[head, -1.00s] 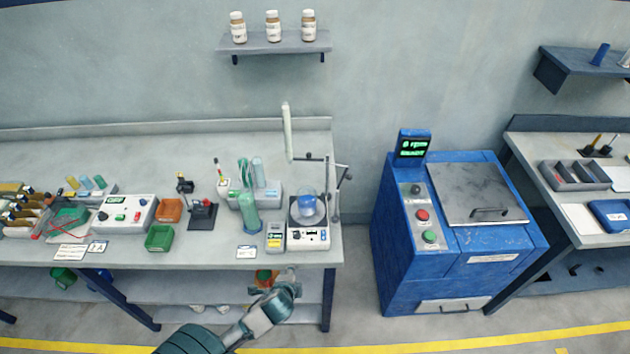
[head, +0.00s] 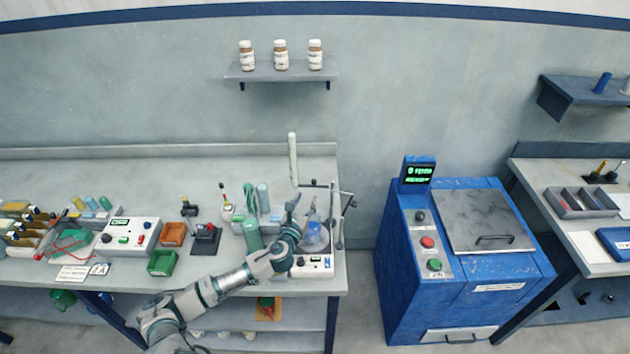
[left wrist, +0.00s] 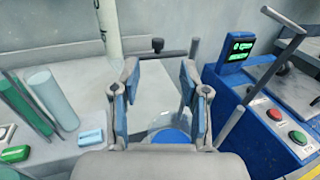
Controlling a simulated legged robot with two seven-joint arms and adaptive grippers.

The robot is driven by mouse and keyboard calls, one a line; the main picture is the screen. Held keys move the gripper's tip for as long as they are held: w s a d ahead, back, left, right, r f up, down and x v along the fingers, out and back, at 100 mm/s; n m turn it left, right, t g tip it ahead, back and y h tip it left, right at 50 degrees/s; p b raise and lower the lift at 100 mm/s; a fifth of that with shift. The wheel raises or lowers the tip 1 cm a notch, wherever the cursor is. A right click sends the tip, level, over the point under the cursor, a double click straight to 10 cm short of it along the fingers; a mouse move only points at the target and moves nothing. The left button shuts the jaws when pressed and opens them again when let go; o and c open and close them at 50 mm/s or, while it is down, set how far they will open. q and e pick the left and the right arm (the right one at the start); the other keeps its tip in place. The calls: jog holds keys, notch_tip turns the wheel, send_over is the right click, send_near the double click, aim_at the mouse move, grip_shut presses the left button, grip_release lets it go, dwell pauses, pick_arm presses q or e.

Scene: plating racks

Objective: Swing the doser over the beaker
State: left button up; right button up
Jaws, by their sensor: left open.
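A tall pale tube (head: 293,160), which looks like part of the doser, stands upright behind the beaker; a thin horizontal bar with a dark knob (left wrist: 158,45) runs right from near it. The beaker (head: 316,238) holds blue liquid and sits on a white stirrer unit (head: 313,266). In the left wrist view the beaker (left wrist: 172,135) shows below and partly behind my gripper. My left gripper (head: 300,208) is open and empty above the bench, close to the beaker. In the left wrist view its fingers (left wrist: 158,85) point toward the bar, apart from it. My right gripper is not in view.
Green bottles (head: 252,235) stand left of the stirrer. A thin metal post (head: 341,222) stands to its right. A blue machine (head: 462,245) with a screen stands beyond the bench's right end. Small trays (head: 162,263) and instruments lie further left.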

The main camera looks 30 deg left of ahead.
aim_at(312, 183)
pick_arm(q)
jog(key=x, duration=0.8)
jog(key=shift+w+a+f, duration=0.15)
jog(key=shift+w+a, duration=0.1)
jog(key=shift+a, duration=0.1)
jog(key=shift+w+d, duration=0.1)
jog(key=shift+w, duration=0.5)
grip_shut()
